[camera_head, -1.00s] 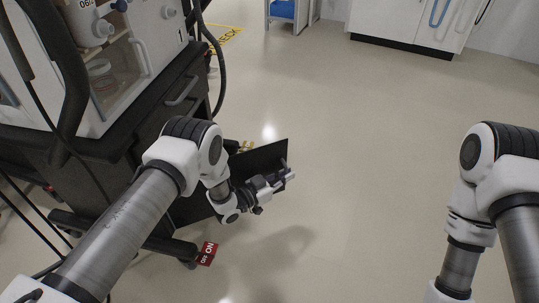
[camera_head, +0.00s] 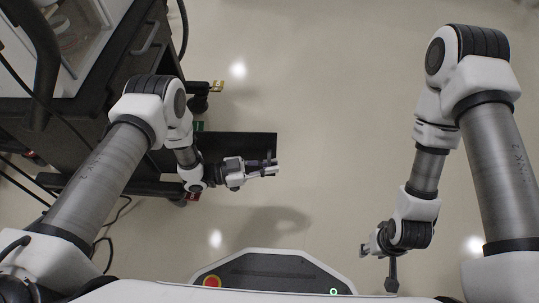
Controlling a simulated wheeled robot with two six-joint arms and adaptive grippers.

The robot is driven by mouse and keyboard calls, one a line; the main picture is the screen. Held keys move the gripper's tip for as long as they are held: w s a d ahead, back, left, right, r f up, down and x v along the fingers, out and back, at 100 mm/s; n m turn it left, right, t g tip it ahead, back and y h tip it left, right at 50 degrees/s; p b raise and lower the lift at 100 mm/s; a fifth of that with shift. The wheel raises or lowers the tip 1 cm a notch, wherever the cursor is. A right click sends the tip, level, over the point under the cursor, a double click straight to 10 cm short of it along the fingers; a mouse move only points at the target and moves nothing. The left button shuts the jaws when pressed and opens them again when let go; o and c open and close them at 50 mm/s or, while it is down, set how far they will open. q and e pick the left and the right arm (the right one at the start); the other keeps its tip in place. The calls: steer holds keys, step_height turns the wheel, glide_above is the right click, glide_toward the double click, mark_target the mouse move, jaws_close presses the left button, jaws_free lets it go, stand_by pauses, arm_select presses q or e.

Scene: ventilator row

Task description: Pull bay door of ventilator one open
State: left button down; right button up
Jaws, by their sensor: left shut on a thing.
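The ventilator cart (camera_head: 117,67) stands at the upper left, dark below and light above. Its bay door (camera_head: 235,141), a flat black panel, sticks out to the right from the cart's lower part, so it stands open. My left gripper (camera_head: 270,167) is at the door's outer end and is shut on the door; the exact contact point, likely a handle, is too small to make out. My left arm hides the door's inner end and the bay opening. My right gripper (camera_head: 378,262) hangs at the lower right, away from the cart; its fingers are unclear.
A grey drawer handle (camera_head: 146,36) is on the cart's side. A caster with a yellow tab (camera_head: 218,86) and a red tag (camera_head: 193,196) sit near the cart's foot. Black cables lie at lower left. The floor (camera_head: 330,110) between my arms is clear.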

stand_by(0.3)
arm_select(q)
steer(key=c, duration=1.5)
jaws_free()
steer(key=v, duration=0.7)
steer(key=shift+s+a, duration=0.1)
steer(key=shift+a, duration=0.15)
steer(key=shift+f, duration=0.1)
